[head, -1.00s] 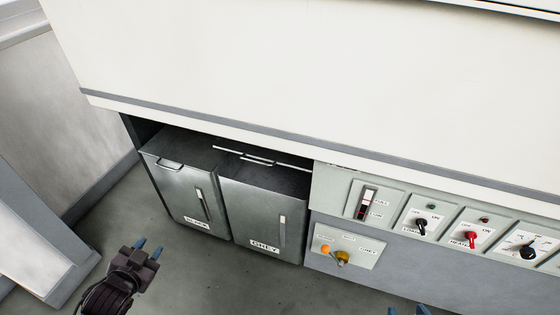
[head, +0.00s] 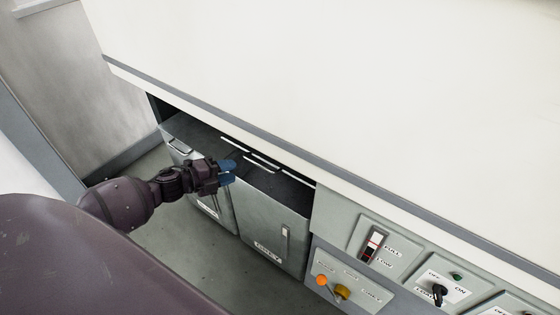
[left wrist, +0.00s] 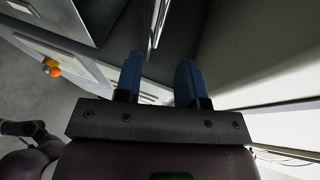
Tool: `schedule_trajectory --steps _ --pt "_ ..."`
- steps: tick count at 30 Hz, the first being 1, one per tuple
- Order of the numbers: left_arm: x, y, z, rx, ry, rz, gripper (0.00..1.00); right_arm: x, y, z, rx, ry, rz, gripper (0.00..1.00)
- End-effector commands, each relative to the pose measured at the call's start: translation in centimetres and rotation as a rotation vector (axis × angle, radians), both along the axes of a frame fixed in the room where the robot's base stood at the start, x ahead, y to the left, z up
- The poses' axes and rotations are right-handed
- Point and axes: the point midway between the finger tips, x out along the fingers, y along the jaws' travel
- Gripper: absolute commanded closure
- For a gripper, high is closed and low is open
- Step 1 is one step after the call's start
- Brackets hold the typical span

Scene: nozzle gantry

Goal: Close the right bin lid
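The right bin, labelled GREY (head: 268,215), has a dark open top in the head view. Its lid (head: 266,161) appears raised at the back, seen nearly edge-on under the counter, with pale edge and handle lines. A silver handle (left wrist: 157,22) shows at the top of the left wrist view. My left gripper (head: 228,172) is over the bins' adjoining front top edges, in front of the lid. Its blue fingers (left wrist: 158,80) are apart with nothing between them. Contact with the lid cannot be told. My right gripper is not visible.
The left bin (head: 222,207) stands beside it, with a handle (head: 179,146) on its top. The counter front (head: 240,131) overhangs both bins closely. A control panel (head: 345,288) with orange and yellow knobs is right of them. The floor (head: 180,250) in front is clear.

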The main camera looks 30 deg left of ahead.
Motion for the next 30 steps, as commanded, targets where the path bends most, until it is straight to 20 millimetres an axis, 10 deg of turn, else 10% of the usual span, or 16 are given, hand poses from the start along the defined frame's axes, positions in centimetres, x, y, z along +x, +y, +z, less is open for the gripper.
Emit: schedule_trajectory --steps 30 --pt "9.2 -5.0 -2.5 0.002 -0.006 -0.008 0.63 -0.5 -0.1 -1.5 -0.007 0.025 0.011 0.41"
